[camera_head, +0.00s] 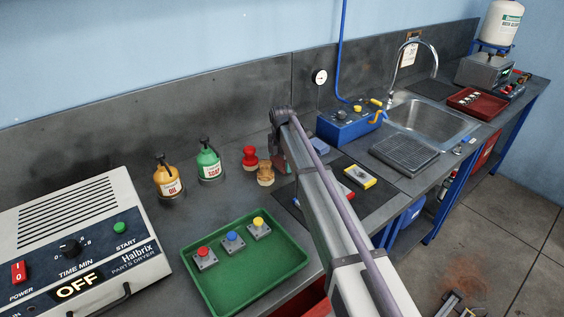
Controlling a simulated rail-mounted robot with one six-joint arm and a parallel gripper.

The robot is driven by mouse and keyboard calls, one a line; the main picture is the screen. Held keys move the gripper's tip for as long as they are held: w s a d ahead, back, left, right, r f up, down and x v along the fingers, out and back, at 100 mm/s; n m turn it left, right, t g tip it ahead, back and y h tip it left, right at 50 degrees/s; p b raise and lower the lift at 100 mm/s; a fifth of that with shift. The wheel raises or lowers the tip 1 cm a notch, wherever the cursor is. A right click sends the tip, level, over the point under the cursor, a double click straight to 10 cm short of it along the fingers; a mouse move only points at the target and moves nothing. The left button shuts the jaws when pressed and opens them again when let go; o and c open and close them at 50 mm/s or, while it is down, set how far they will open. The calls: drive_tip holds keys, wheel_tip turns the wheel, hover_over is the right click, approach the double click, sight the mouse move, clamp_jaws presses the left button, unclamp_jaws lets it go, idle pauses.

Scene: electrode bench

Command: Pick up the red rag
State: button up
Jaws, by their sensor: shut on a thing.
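A small patch of red cloth, seemingly the red rag (283,166), shows at the left edge of my arm, on the bench beside the wooden-coloured knobbed piece. Most of it is hidden behind the arm. My gripper (277,146) hangs below the dark wrist joint at the arm's far end, just above this red patch. Only a sliver of it shows, and it appears shut on the rag. The fingertips are largely hidden, and I cannot tell whether the rag is off the bench.
Left of the gripper are a red knobbed piece (249,157), a wooden one (265,174), a green soap bottle (208,160) and an oil bottle (167,177). A green tray (291,255) holds button boxes. A yellow-white block (360,179) and blue box (347,125) stand right.

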wheel_tip(320, 180, up, 10)
drive_tip(key=p, duration=0.9)
drive_tip(key=shift+r+p, duration=0.1)
drive_tip(key=shift+p, duration=0.3)
